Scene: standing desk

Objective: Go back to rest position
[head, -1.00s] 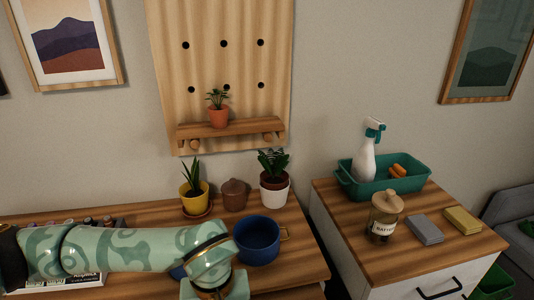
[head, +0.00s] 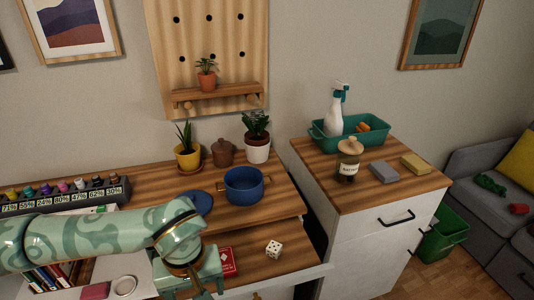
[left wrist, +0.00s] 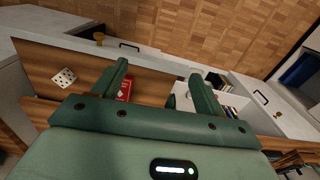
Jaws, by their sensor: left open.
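My left arm comes in from the left over the desk in the head view. My left gripper (head: 197,284) hangs at its end near the desk's front, partly cut off by the bottom edge. In the left wrist view my left gripper (left wrist: 158,76) has its two green fingers spread apart with nothing between them. Beyond the fingers lie a red card box (left wrist: 125,90) and a white die (left wrist: 65,76). My right gripper is not in view.
The desk holds a blue pot (head: 243,186), its blue lid (head: 201,203), a red card box (head: 227,262), a die (head: 273,248) and a row of paint bottles (head: 62,187). A white cabinet (head: 378,245) stands at the right with a green tray (head: 349,136) on top.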

